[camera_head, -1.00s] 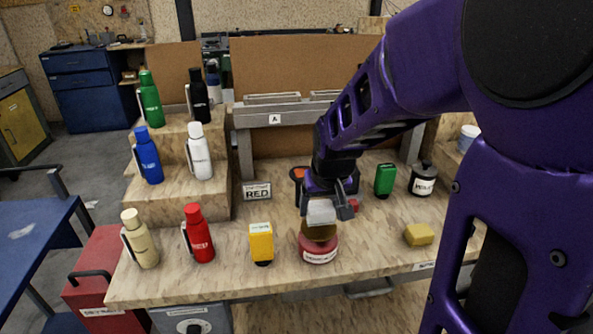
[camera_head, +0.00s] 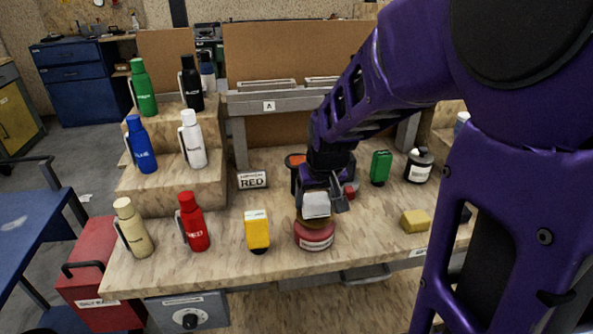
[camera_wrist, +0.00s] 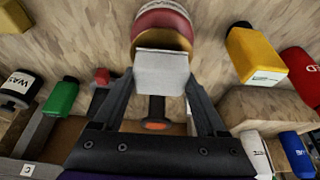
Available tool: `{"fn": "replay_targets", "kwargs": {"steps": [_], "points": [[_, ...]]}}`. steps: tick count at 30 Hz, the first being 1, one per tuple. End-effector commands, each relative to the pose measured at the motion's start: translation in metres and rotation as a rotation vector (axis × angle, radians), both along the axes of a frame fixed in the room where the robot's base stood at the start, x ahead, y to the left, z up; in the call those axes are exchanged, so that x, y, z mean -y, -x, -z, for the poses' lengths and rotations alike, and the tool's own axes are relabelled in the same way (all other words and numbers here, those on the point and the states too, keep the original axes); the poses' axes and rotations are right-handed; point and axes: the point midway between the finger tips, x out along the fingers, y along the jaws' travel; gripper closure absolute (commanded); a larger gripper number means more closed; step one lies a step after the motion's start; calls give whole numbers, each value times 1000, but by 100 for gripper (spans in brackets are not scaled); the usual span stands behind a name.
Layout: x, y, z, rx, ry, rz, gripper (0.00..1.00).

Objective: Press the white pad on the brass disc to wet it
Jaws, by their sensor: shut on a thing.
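My gripper (camera_head: 322,200) is shut on a white pad (camera_head: 316,206), which also shows between the fingers in the wrist view (camera_wrist: 159,72). The brass disc (camera_head: 312,224) is the top of a round red container (camera_head: 316,238) with a white label, standing on the bench. The brass shows at the pad's far edge in the wrist view (camera_wrist: 163,39). The pad hangs over the disc in both views and hides part of it. I cannot tell whether they touch.
A yellow container (camera_head: 257,232) stands left of the red container, and a yellow sponge (camera_head: 415,221) lies to the right. Red (camera_head: 192,225) and cream (camera_head: 132,230) bottles stand further left. A green container (camera_head: 380,168) and a labelled jar (camera_head: 419,167) stand behind right. A sign reading RED (camera_head: 252,180) stands behind.

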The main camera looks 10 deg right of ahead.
Motion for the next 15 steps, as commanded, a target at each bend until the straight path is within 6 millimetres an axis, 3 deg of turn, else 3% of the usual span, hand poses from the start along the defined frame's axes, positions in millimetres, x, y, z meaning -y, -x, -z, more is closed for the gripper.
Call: {"fn": "replay_targets", "kwargs": {"steps": [15], "points": [[0, 0, 7, 0, 0, 0, 70]]}}
